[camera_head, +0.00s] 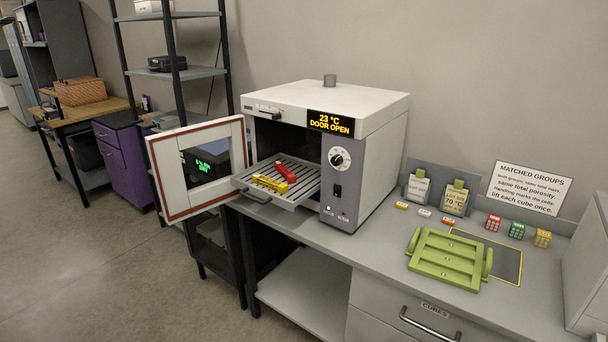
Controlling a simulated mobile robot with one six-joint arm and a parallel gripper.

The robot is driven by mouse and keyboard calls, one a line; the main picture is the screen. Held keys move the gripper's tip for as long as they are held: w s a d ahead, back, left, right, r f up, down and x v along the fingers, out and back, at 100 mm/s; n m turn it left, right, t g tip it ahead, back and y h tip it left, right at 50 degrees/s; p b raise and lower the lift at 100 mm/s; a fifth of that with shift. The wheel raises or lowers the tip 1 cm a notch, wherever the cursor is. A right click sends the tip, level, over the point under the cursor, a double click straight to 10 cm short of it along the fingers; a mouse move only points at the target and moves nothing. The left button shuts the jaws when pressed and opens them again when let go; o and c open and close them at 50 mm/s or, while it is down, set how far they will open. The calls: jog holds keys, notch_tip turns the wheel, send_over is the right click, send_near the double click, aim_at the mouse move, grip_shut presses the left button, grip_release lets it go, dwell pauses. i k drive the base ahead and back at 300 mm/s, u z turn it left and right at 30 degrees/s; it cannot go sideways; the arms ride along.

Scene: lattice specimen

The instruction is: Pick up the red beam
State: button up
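The red beam (285,171) is a short bar lying on the slotted grey tray (300,192) that is pulled out of the oven (368,165). A yellow beam (269,183) lies close beside it, nearer the front left of the tray. The red beam slants across the slots, with its far end toward the oven opening. Whether the two beams touch is too small to tell. My gripper is not in this view.
The oven door (201,168) stands open to the left of the tray. A green fixture (449,258) lies on the bench to the right. Red, green and yellow lattice cubes (517,230) sit behind it near a sign (529,188). Bare bench lies between oven and fixture.

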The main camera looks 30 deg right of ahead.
aim_at(291, 179)
jog(key=u, duration=0.6)
jog(key=i, duration=1)
jog(key=z, duration=0.15)
